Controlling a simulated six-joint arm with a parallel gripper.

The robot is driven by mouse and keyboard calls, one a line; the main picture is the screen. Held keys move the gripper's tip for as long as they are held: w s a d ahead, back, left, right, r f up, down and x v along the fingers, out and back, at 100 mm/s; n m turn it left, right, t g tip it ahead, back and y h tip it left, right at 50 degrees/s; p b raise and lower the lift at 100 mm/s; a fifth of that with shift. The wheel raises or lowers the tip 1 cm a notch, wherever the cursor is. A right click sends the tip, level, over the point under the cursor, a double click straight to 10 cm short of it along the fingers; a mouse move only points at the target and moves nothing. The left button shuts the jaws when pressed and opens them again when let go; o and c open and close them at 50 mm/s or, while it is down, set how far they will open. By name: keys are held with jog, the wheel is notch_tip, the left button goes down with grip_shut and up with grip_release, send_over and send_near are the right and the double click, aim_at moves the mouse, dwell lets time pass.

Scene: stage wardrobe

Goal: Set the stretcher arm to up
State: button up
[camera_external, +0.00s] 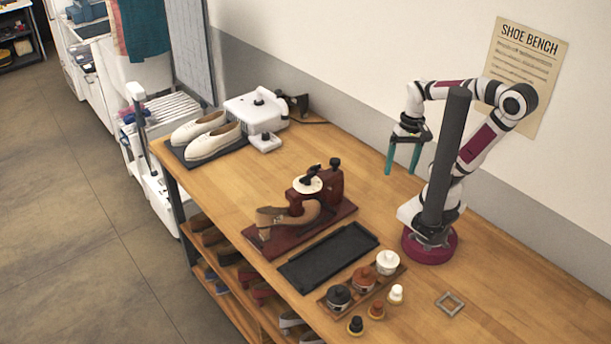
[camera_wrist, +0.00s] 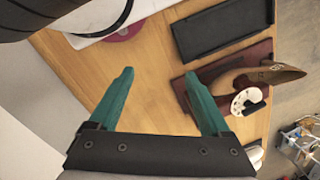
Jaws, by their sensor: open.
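The shoe stretcher (camera_external: 330,190) is a dark red block on a dark red base plate, with a brown shoe (camera_external: 272,215) on it. A white dial (camera_external: 306,185) on the block carries a black arm (camera_external: 312,173); I cannot tell its exact setting. A second black knob stands at the block's top. In the wrist view, the dial (camera_wrist: 243,99) and shoe (camera_wrist: 215,74) are at the right. My gripper (camera_external: 400,172) has teal fingers, open and empty, above the bench and apart from the stretcher. It also shows in the wrist view (camera_wrist: 160,75).
Small bottles and a square metal frame (camera_external: 450,303) lie nearby. White shoes (camera_external: 205,133) and a white machine (camera_external: 255,112) stand at the far end. Bench is clear between gripper and stretcher.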

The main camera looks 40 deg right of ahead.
jog(key=shift+m+h, duration=0.5)
jog(key=shift+m, duration=0.3)
jog(key=w+r, duration=0.2)
jog(key=w, duration=0.2)
jog(key=w+a+r, duration=0.1)
jog(key=w+r, duration=0.2)
jog(key=w+a+r, duration=0.1)
jog(key=w+r, duration=0.1)
jog(key=w, duration=0.2)
jog(key=shift+w+a+r, duration=0.15)
jog(key=shift+w, duration=0.15)
jog(key=shift+c, duration=0.3)
notch_tip(320, 180, up, 3)
jog(key=m, duration=0.2)
send_over(335, 160)
jog(key=shift+h, duration=0.4)
notch_tip(335, 160, down, 15)
jog(key=shift+r, duration=0.15)
jog(key=shift+f, duration=0.4)
grip_shut()
